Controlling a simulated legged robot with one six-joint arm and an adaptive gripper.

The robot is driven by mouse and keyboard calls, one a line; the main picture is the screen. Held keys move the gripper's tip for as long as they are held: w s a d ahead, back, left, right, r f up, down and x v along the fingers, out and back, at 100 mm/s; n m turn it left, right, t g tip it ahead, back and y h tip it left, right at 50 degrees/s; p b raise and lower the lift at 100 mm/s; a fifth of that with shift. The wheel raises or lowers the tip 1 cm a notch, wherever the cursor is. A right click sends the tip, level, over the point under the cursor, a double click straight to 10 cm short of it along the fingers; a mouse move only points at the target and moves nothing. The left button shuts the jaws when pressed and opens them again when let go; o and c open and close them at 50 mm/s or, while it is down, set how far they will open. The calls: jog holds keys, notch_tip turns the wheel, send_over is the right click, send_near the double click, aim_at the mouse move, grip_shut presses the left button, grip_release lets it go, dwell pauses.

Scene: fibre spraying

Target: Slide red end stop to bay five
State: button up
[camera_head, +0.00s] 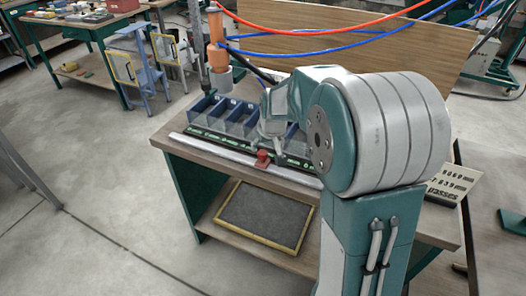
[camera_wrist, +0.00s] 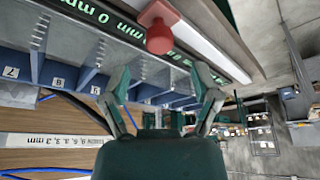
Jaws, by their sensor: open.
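The red end stop (camera_head: 263,158) sits on the pale rail (camera_head: 225,149) along the front of the workbench. In the wrist view the red end stop (camera_wrist: 159,30) is at the top, beyond and roughly between my fingertips, and is not held. My gripper (camera_wrist: 164,85) is open, its two fingers apart with nothing between them. In the head view my arm hides most of the gripper, just above the stop. Blue bays (camera_head: 225,115) stand in a row behind the rail. Numbered bay labels (camera_wrist: 58,82) show in the wrist view; a label for bay five cannot be made out.
A dark strip with green lettering (camera_wrist: 105,18) runs between bays and rail. An orange-handled hanging tool (camera_head: 217,55) stands at the left end of the bays. A framed dark mat (camera_head: 263,214) lies on the lower shelf.

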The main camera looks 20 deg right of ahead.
jog(key=v, duration=0.6)
